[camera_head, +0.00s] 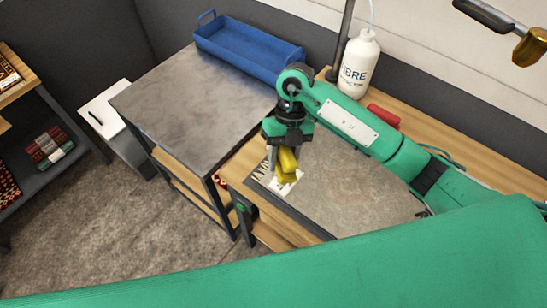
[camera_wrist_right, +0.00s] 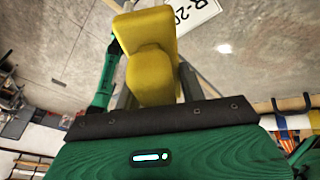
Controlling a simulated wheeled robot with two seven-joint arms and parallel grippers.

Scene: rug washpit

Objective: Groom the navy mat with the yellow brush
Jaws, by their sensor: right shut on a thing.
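My right gripper (camera_head: 286,153) comes in from the right and is shut on the yellow brush (camera_head: 288,165), pointing down over the left end of the wooden bench. The brush (camera_wrist_right: 152,55) fills the space between the fingers in the right wrist view. Below it is a white printed card (camera_head: 284,182), next to pale stripes. A flat grey-brown sheet (camera_head: 355,195) lies on the bench under my arm; I see no clearly navy mat. Whether the brush touches the surface below, I cannot tell. My left gripper is not in view.
A grey-topped table (camera_head: 190,100) stands left of the bench, with a blue tray (camera_head: 245,48) at its back. A white bottle (camera_head: 358,65) and a red roll (camera_head: 383,116) stand behind my arm. A shelf with folded textiles (camera_head: 48,145) is at far left.

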